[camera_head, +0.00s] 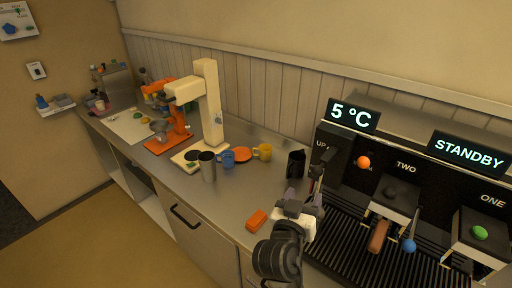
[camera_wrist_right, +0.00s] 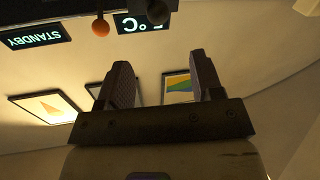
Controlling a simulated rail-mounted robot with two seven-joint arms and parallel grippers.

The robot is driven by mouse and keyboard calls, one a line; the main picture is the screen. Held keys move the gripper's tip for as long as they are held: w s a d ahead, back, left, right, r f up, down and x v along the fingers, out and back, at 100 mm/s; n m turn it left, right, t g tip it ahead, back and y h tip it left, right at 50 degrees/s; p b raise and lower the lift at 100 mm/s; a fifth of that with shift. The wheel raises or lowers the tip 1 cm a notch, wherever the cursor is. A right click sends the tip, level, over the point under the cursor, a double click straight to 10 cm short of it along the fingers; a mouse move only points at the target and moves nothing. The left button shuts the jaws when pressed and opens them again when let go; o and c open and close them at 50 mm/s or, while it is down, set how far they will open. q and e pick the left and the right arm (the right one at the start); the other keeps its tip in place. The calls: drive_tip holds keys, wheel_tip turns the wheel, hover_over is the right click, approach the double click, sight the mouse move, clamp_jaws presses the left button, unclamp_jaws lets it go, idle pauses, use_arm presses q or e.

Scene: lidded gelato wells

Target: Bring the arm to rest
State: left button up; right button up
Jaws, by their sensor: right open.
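My right gripper (camera_head: 304,194) is in front of the left end of the black machine (camera_head: 340,148), above the counter. In the wrist view the two fingers of the right gripper (camera_wrist_right: 160,75) stand wide apart with nothing between them. That view is upside down and shows wall and pictures beyond the fingers. My left gripper is not in view.
A black cup (camera_head: 296,163) stands close behind the right gripper, and an orange block (camera_head: 256,221) lies to its left. A metal cup (camera_head: 207,166), a blue mug (camera_head: 227,159) and a yellow mug (camera_head: 263,152) stand further left. The machine has protruding handles (camera_head: 378,237).

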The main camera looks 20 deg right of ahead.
drive_tip(key=s+a+f+n+g+y, duration=0.1)
drive_tip(key=s+a+f+n+y, duration=0.25)
drive_tip(key=f+y, duration=0.3)
drive_tip(key=s+a+f+n+y, duration=0.3)
drive_tip(key=a+f+n+y, duration=0.15)
drive_tip(key=y, duration=0.25)
drive_tip(key=s+d+f+n+g, duration=0.1)
drive_tip(key=s+f+g, duration=0.3)
drive_tip(key=s+f, duration=0.65)
drive_tip(key=s+d+f+n+g, duration=0.1)
drive_tip(key=s+d+f+g, duration=0.15)
drive_tip(key=s+f, duration=0.8)
wheel_tip(320, 180, up, 21)
drive_tip(key=s+a+p, duration=0.1)
drive_tip(key=s+p, duration=0.1)
drive_tip(key=p, duration=1.6)
drive_tip(key=shift+s+f+g, duration=0.2)
drive_tip(key=shift+s+g, duration=0.15)
